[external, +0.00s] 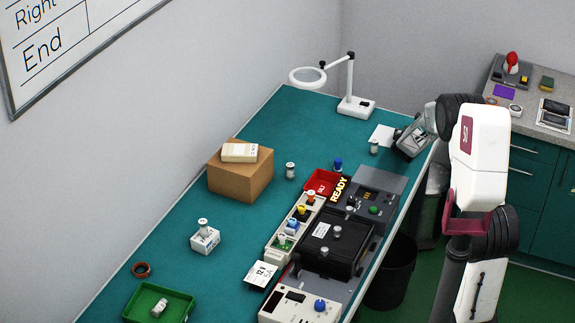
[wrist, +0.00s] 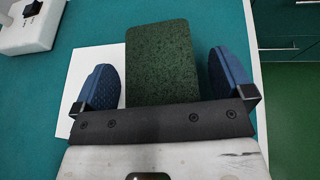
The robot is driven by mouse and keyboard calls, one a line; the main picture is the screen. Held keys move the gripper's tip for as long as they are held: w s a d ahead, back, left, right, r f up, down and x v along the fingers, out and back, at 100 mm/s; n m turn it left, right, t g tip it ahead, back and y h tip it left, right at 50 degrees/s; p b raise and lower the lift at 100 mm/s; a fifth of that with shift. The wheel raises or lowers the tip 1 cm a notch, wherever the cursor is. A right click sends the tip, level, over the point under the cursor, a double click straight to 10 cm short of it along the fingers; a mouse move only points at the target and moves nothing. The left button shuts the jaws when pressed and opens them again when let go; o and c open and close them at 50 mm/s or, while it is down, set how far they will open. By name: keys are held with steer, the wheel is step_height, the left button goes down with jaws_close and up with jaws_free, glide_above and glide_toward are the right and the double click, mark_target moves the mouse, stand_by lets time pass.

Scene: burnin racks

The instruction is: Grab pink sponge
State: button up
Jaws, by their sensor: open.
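No pink surface shows on any sponge in either view. In the wrist view a dark green, rough-topped block (wrist: 160,60), like a sponge's scouring side, lies between the two blue finger pads of my gripper (wrist: 168,80). The pads stand apart, with a gap on each side of the block. In the external view my gripper (external: 401,141) is low over the far right part of the teal table, beside a white paper sheet (external: 382,134). The block is hidden there. Its near end is hidden by my gripper in the wrist view.
A magnifier lamp's white base (external: 357,107) stands left of my gripper, and a small bottle (external: 374,147) stands close by. The table's right edge runs near the gripper. A cardboard box (external: 240,174), a red bin (external: 322,183) and black equipment (external: 333,242) occupy the nearer table.

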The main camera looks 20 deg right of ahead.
steer(key=c, duration=1)
steer(key=shift+r, duration=0.15)
steer(key=shift+r, duration=1.55)
steer(key=shift+s+a+r, duration=0.1)
steer(key=shift+s+r, duration=0.05)
steer(key=shift+s, duration=0.05)
steer(key=s+a, duration=0.1)
steer(key=s, duration=0.4)
steer(key=s+a+r, duration=0.1)
steer(key=s+a, duration=0.1)
steer(key=s, duration=0.3)
steer(key=s+a, duration=0.1)
steer(key=s, duration=0.4)
steer(key=shift+a+r, duration=0.2)
steer(key=shift+a, duration=0.05)
